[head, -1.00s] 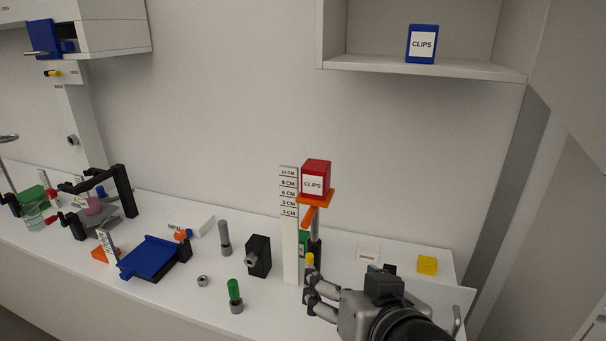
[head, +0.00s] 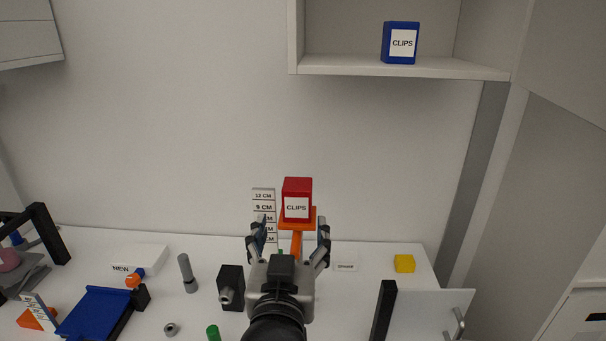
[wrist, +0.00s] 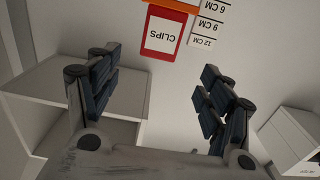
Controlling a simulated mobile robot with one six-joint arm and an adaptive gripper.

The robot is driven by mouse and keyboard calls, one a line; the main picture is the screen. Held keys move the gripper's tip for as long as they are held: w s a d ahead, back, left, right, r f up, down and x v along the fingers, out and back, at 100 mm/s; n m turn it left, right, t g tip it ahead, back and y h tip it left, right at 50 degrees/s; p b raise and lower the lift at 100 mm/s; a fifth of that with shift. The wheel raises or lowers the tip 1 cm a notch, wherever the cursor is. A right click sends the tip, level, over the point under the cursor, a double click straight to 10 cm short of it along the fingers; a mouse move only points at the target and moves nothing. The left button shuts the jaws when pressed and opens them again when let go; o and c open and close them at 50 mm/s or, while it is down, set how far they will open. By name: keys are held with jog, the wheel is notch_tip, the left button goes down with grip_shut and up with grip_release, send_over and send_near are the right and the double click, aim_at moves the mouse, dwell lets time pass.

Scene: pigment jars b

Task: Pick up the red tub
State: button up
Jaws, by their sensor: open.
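The red tub (head: 297,187), labelled CLIPS, stands upright on a small orange platform (head: 311,222) on a stand. In the wrist view the red tub (wrist: 151,49) appears upside down at the top, ahead of the fingers and between their lines. My gripper (head: 289,229) is open and empty, with its fingers spread in front of and below the tub in the head view. It does not touch the tub. My gripper (wrist: 155,92) also shows in the wrist view. The lower part of the stand is hidden behind my gripper.
A white height scale (head: 263,196) stands just left of the tub. A blue CLIPS tub (head: 401,44) sits on a shelf (head: 400,69) at upper right. A black block (head: 231,284), grey cylinder (head: 187,272), blue tray (head: 95,314) and yellow block (head: 404,263) are on the bench.

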aim_at(296, 199)
jog(key=w+p, duration=0.5)
jog(key=w, duration=0.1)
jog(key=shift+w+d+f, duration=0.1)
jog(key=shift+w, duration=0.1)
jog(key=w, duration=0.6)
jog(key=shift+d, duration=0.15)
jog(key=shift+s, duration=0.1)
jog(key=shift+c, duration=0.3)
jog(key=c, duration=1.1)
jog(key=shift+c, duration=0.2)
